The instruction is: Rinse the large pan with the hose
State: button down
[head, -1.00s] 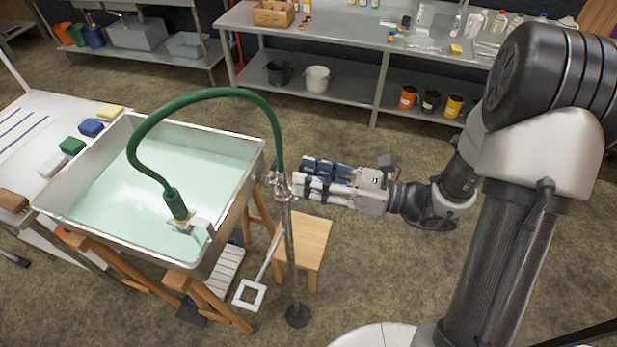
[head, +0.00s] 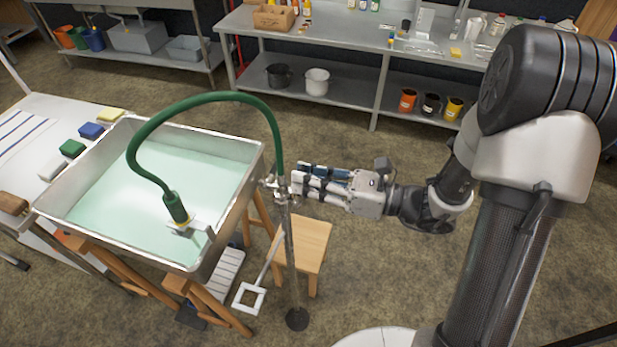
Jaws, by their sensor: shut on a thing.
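The large pan (head: 256,160) is a deep metal tray on wooden trestles at left, with pale green liquid in it. The green hose (head: 213,96) arches from the top of a metal standpipe (head: 293,262) over the pan. Its nozzle (head: 175,207) points down near the pan's front edge, by a small pale fitting; I cannot tell whether water runs from it. My gripper (head: 291,183) reaches in from the right and is shut on the small metal valve (head: 272,184) at the standpipe's top, just below the hose. The fingers partly hide the valve.
A wooden stool (head: 312,240) stands right behind the standpipe. A white square-ended tool (head: 250,297) leans beside it. Sponges and a brush (head: 12,204) lie on the white table (head: 40,117) at left. A grey workbench (head: 345,42) stands at the back. Open floor lies between.

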jog(key=shift+w+p, duration=0.1)
jog(key=shift+p, duration=0.2)
jog(key=w+d+f+m+p, duration=0.1)
jog(key=w+f+m+p, duration=0.3)
jog(key=m+p, duration=0.8)
jog(key=shift+w+d+f+m, duration=0.25)
jog(key=shift+d+f+m, duration=0.15)
jog(key=shift+f+m, duration=1)
jog(key=c, duration=1.5)
grip_release()
jog(key=shift+r, duration=0.1)
